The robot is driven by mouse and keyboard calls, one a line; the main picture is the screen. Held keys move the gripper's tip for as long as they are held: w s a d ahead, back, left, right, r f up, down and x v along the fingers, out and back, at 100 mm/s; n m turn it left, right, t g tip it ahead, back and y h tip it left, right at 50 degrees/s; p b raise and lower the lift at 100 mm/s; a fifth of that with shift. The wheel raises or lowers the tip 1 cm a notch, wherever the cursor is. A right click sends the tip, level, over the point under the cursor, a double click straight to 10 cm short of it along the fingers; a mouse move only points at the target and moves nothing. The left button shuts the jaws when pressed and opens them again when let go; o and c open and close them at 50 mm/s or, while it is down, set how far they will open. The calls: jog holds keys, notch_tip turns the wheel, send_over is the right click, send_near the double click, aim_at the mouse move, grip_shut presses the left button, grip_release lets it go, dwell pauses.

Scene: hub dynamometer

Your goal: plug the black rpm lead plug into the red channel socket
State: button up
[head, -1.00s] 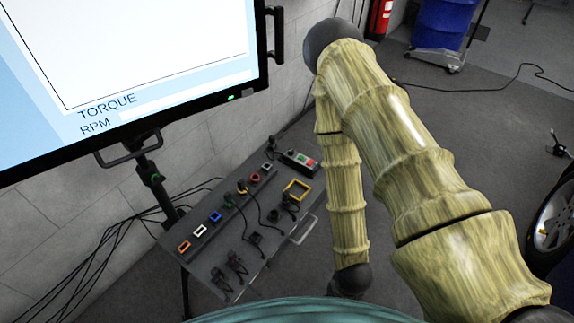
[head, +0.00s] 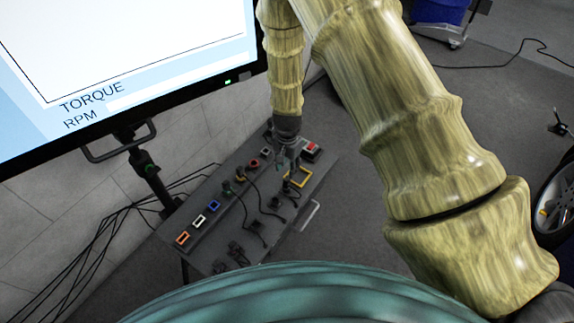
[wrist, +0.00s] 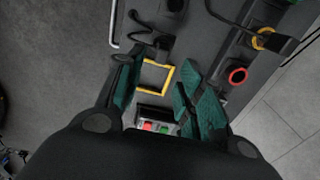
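The red channel socket is a round red ring (wrist: 237,76) on the dark panel in the wrist view, right of my gripper; it looks empty. It also shows in the head view (head: 254,163), left of my gripper. My gripper (wrist: 157,78) is open, its two teal fingers apart with nothing between them, above the panel's far end; it also shows in the head view (head: 289,163). Several black plugs with leads lie on the panel, one (wrist: 157,41) just beyond the fingers in the wrist view. I cannot tell which is the rpm lead plug.
A yellow square frame (wrist: 171,78) lies below the fingers, beside a box with red and green buttons (wrist: 155,127). A yellow socket (wrist: 258,42) holds a black plug. Orange (head: 183,238), white and blue sockets line the panel. A large monitor (head: 130,70) stands left.

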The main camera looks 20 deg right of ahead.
aim_at(287, 178)
jog(key=shift+w+a+f, duration=0.1)
jog(key=shift+w+f, duration=0.1)
jog(key=shift+f, duration=0.05)
notch_tip(287, 178, down, 5)
jog(key=b, duration=0.4)
jog(key=shift+r, duration=0.15)
jog(key=shift+f+b, duration=0.6)
jog(key=shift+f, duration=1.3)
grip_shut()
jog(key=shift+r, duration=0.1)
jog(key=shift+r+p, duration=2.65)
jog(key=shift+r, duration=0.85)
